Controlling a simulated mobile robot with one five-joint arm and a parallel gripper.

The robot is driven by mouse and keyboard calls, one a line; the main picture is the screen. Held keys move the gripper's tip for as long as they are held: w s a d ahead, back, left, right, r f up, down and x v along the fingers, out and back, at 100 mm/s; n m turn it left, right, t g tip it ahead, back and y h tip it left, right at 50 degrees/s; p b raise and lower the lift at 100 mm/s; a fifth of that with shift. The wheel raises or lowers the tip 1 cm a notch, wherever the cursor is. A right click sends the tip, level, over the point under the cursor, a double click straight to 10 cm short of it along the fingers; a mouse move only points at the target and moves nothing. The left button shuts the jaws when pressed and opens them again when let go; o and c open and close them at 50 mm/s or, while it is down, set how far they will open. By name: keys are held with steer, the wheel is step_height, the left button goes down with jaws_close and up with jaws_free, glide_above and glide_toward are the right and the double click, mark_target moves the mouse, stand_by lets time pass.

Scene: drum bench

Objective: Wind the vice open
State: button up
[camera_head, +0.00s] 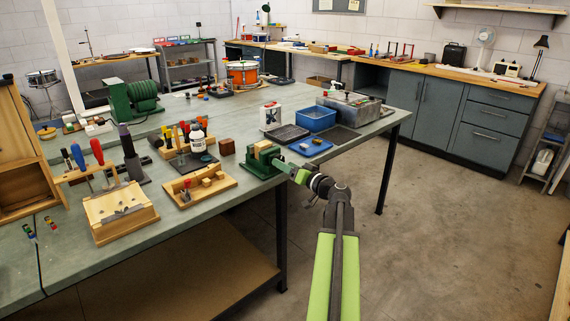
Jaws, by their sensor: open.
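The vice (259,164) is a small green body with pale wooden jaw faces. It sits at the front edge of the grey-green bench (222,191). My gripper (288,167) is at the vice's right front side, by the end where a handle would be. It is open, and its fingers are small and close against the vice. The vice's handle is hidden or too small to make out. I cannot tell whether the fingers touch it, or how wide the gap between the jaws is.
Left of the vice are a wooden fixture board (202,186), a white bottle (197,138) and a wooden block (120,212). The floor right of the bench (440,235) is clear.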

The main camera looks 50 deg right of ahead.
steer(key=s+a, duration=0.1)
steer(key=s, duration=1.4)
steer(key=shift+s, duration=0.15)
